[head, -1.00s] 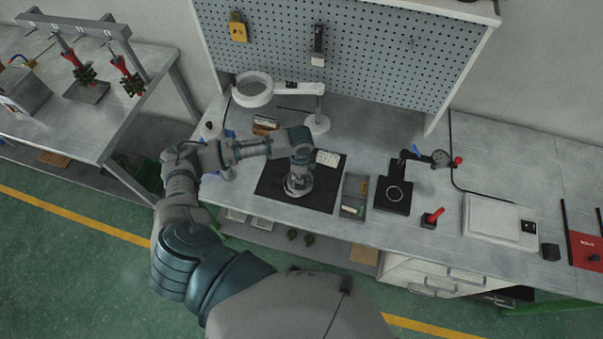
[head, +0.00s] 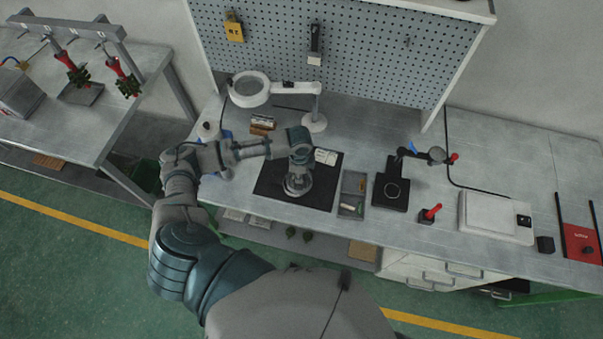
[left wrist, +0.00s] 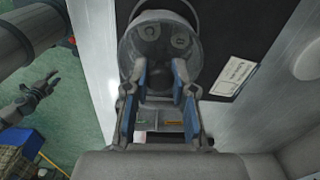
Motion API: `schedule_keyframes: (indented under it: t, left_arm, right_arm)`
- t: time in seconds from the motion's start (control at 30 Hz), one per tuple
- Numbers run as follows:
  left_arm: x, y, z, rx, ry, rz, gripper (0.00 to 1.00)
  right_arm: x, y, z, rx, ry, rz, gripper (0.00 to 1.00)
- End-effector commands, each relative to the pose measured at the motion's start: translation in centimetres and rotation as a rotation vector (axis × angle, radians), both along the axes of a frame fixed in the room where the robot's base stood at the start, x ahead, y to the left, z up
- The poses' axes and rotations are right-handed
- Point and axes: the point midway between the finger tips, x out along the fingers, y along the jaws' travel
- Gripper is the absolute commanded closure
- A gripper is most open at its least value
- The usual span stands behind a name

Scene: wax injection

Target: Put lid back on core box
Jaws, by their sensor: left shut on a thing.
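My left gripper (left wrist: 160,82), with blue finger pads, is shut on a round grey piece (left wrist: 158,42) with two bolt-like marks, which may be the lid. In the head view my left gripper (head: 298,180) is low over the black mat (head: 262,188), and the wrist hides most of what is under it. I cannot make out the core box apart from the held piece, nor whether that piece touches anything below. A grey clawed shape (left wrist: 30,98) at the left of the wrist view looks like my right gripper; its opening is unclear.
A grey compartment tray (head: 352,192) stands just right of the mat, and a white card (head: 326,157) lies by the mat's back right. A magnifier lamp (head: 250,90) stands behind. A black stand (head: 391,192) and a red-handled tool (head: 430,213) are farther right.

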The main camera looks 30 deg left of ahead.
Motion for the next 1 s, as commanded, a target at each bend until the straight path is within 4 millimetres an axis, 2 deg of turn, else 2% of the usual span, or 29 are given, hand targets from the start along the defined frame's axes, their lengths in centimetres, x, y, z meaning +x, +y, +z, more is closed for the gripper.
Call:
schedule_keyframes:
  t: [0.37,1.0]
  left_arm:
    - [0.0,0.5,-0.1,0.004,-0.001,0.002,1.0]
    - [-0.2,2.0,-0.6,0.003,-0.001,0.002,1.0]
  right_arm:
    - [0.0,2.6,0.3,0.031,0.001,0.0,0.6]
    - [0.0,0.5,0.7,0.005,-0.001,0.0,0.6]
